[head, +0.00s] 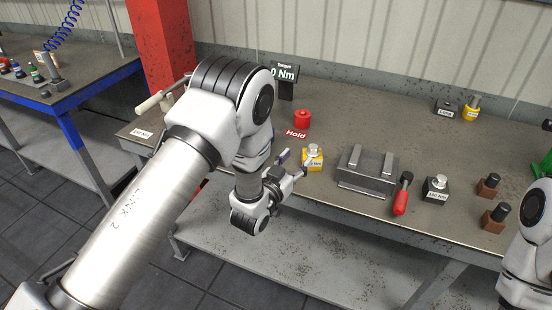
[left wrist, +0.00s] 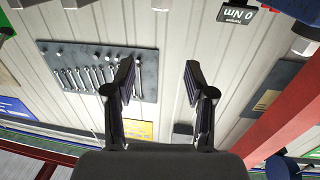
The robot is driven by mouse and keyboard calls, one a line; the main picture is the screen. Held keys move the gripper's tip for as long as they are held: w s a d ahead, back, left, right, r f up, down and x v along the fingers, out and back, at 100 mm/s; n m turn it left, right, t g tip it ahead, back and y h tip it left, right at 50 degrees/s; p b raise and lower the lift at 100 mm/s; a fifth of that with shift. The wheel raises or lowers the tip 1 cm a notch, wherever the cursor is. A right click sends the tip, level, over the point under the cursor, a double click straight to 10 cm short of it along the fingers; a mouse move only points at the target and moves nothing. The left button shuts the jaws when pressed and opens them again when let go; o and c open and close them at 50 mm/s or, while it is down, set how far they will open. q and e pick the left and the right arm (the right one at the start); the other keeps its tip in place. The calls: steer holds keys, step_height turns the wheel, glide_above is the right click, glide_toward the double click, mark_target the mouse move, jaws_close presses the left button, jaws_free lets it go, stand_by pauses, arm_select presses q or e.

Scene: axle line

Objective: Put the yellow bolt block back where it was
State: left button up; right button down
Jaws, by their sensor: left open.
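The yellow bolt block (head: 313,160), with a silver bolt head on top, stands upright near the bench's front edge, left of the grey metal fixture. My left gripper (head: 298,160) is open just left of the block, its fingers pointing towards it. In the left wrist view its fingers (left wrist: 158,80) are spread with nothing between them. Whether a fingertip touches the block, I cannot tell. A second yellow block (head: 471,108) stands at the back right. Part of my right arm shows at the right edge; its gripper is out of view.
On the bench (head: 250,112) are a red cylinder (head: 302,118) behind a "Hold" label, the grey fixture (head: 368,170), a red-handled tool (head: 402,195), a black bolt block (head: 436,188) and two brown blocks (head: 488,185). A torque display (head: 285,73) stands behind. The bench's middle back is clear.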

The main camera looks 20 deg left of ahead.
arm_select(q)
steer(key=s+a+f+n+g+y, duration=0.1)
steer(key=s+a+f+g, duration=0.25)
steer(key=s+f, duration=0.5)
steer(key=s+a+f+n+g+y, duration=0.1)
steer(key=s+a+f+g+y, duration=0.1)
steer(key=s+f+g, duration=0.6)
steer(key=s+a+f+g, duration=0.1)
steer(key=s+f+g, duration=0.2)
steer(key=s, duration=0.8)
steer(key=s+a+f+g, duration=0.1)
steer(key=s+f+g, duration=0.2)
steer(key=s, duration=0.8)
step_height(320, 180, down, 2)
steer(key=shift+s+f, duration=0.1)
steer(key=shift+s, duration=0.1)
